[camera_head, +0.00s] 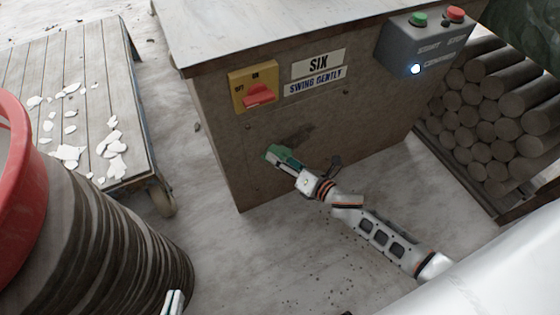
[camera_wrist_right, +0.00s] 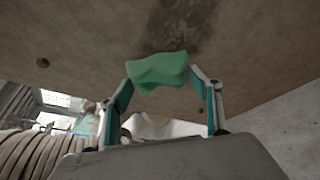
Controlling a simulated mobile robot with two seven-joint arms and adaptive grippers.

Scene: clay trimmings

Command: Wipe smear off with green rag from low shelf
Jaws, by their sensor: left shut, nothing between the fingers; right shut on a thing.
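A dark smear (camera_head: 297,133) marks the brown side panel of the cabinet (camera_head: 225,140). In the right wrist view the smear (camera_wrist_right: 182,25) is a dark patch just above the rag. My right gripper (camera_head: 280,160) is shut on the green rag (camera_head: 284,152), beside and slightly below the smear's left end. In the right wrist view the rag (camera_wrist_right: 158,71) bunches between the fingertips, close to the panel; I cannot tell if it touches. My left gripper (camera_head: 173,303) is shut and empty at the bottom edge, only its tip showing. No low shelf is clearly recognisable.
A yellow plate with a red switch (camera_head: 257,95) and labels sit above the smear. A control box (camera_head: 420,45) with green and red buttons is upper right. Stacked logs (camera_head: 480,115) stand right. A ribbed barrel (camera_head: 90,245) and a cart with white scraps (camera_head: 90,65) stand left.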

